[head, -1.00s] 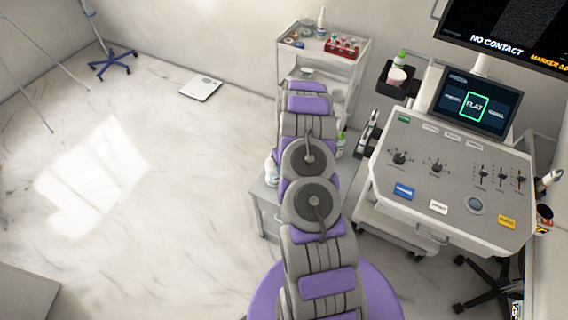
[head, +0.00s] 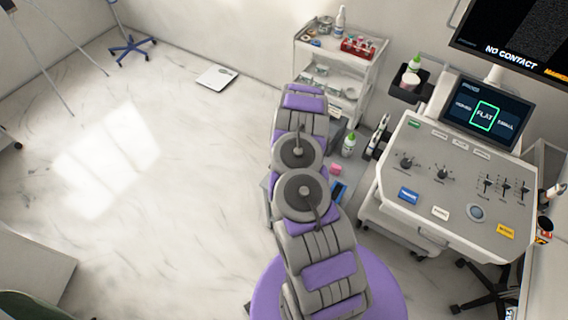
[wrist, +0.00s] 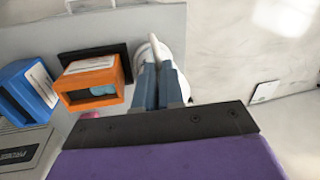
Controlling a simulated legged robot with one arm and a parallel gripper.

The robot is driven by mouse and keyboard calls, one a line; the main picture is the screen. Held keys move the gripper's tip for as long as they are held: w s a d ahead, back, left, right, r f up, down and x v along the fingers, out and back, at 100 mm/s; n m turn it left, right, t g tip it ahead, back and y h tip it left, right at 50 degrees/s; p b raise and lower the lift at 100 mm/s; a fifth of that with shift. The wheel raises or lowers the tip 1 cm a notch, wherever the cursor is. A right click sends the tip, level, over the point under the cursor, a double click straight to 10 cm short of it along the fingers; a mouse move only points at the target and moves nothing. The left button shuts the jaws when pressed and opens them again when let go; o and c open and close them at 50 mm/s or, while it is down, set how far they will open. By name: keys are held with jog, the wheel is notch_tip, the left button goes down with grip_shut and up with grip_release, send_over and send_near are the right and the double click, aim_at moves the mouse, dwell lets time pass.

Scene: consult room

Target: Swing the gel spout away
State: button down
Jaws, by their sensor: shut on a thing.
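The white gel bottle (wrist: 144,57) stands at the far end of the grey cart top in the wrist view, largely behind my fingers. Its pale spout (wrist: 155,48) points up between the fingertips. My gripper (wrist: 153,68) has its two blue-grey fingers close together, shut on the spout. In the head view my own arm hides the gripper and this bottle.
An orange box (wrist: 90,82), a blue box (wrist: 30,90) and a dark plate sit left of the gripper. A green-capped bottle (head: 348,145) and the ultrasound console (head: 455,190) stand right of my arm. The floor at left is open.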

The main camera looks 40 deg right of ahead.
jog(key=shift+w+a+m+p, duration=0.25)
jog(key=shift+m+p, duration=0.15)
jog(key=shift+m, duration=0.2)
jog(key=c, duration=1.2)
grip_release()
jog(key=shift+w, duration=0.1)
jog(key=shift+c, duration=0.2)
jog(key=shift+r, duration=0.1)
jog(key=s+d+r+p, duration=0.1)
jog(key=s+r+p, duration=0.1)
jog(key=r, duration=1.4)
jog(key=shift+s+d+r+p, duration=0.2)
jog(key=shift+s+r+p, duration=0.15)
jog(key=shift+s, duration=0.2)
